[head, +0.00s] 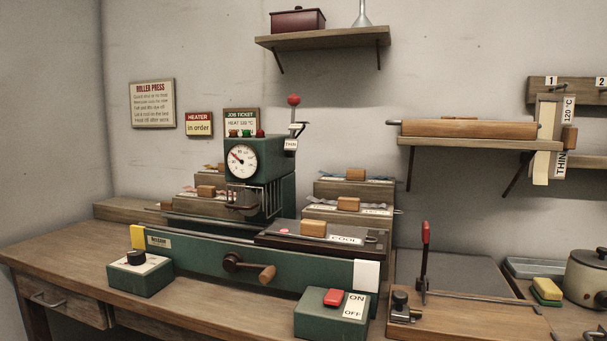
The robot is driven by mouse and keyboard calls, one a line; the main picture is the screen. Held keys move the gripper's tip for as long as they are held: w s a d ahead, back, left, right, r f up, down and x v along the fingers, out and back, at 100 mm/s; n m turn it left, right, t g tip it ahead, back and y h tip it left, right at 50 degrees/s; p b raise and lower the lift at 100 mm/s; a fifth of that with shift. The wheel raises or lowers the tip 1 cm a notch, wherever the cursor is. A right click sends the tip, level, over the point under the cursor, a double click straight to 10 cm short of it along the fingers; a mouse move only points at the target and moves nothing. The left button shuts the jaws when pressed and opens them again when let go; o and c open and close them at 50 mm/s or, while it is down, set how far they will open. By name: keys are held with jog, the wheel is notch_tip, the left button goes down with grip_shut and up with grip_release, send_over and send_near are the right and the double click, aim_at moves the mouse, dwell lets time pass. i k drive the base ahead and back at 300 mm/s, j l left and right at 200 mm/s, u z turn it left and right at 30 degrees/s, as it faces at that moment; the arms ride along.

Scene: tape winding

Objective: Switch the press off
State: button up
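The green roller press (200,251) stands on the wooden bench, with its dial (241,161) on the upright head. A green switch box (318,321) stands at the bench's front, before the press's right end. It carries a red switch (333,297) beside a white label (354,306) reading ON above OFF. The switch lies nearer the ON end, but I cannot tell which way it is set. Small green and red lamps (246,133) sit on top of the head; whether they are lit is unclear. My gripper is not in view.
A second green box with a black knob (136,257) stands at the front left. A crank handle (267,273) juts out from the press front. Right of the switch box are a red-handled lever (425,233) and a pot (587,277). A shelf (460,144) hangs above.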

aim_at(334, 297)
jog(key=i+l+u, duration=0.1)
jog(key=l+u, duration=0.85)
